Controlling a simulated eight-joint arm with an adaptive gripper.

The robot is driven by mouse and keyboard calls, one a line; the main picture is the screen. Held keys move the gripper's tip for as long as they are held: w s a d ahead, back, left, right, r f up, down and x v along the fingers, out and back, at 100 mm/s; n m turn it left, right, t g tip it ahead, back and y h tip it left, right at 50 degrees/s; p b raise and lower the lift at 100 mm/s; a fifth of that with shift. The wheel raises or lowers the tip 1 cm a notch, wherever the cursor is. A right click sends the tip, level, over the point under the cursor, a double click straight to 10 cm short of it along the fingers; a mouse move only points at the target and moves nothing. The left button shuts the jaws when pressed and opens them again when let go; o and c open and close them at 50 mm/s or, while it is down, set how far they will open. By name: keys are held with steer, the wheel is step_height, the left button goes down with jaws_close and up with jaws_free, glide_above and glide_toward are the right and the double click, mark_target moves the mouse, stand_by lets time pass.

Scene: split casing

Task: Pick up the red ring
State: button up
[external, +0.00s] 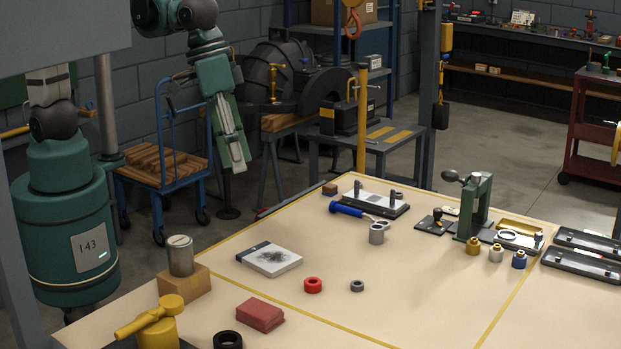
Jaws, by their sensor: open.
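The red ring (313,285) lies flat on the tan table (420,290), in the front middle part of the picture. Its hole faces up and nothing touches it. My gripper (238,168) hangs from my green arm beyond the table's far left edge, pointing down. It is open and holds nothing that I can see. It is well apart from the ring, up and to the left of it in the picture.
A small grey ring (357,286) lies right of the red ring. A white-topped block (269,259) and a red block (260,314) lie to its left. A black ring (228,340) is at the front. A green press (476,208) stands farther back. Table around the red ring is clear.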

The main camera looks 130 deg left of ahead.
steer(key=w+a+f+n+g+b, duration=0.1)
steer(key=w+a+f+n, duration=0.25)
steer(key=w+f, duration=0.4)
steer(key=n+g+b, duration=0.1)
steer(key=n+g, duration=0.1)
steer(key=n, duration=0.2)
glide_toward(313, 286)
steer(key=a, duration=0.2)
steer(key=shift+s+f, duration=0.35)
steer(key=shift+s, duration=0.1)
steer(key=shift+f, duration=0.1)
steer(key=shift+f+b, duration=0.3)
steer(key=shift+f, duration=0.9)
steer(key=shift+f, duration=0.1)
steer(key=shift+d+f+b, duration=0.1)
steer(key=shift+f+b, duration=0.35)
steer(key=shift+f, duration=2.05)
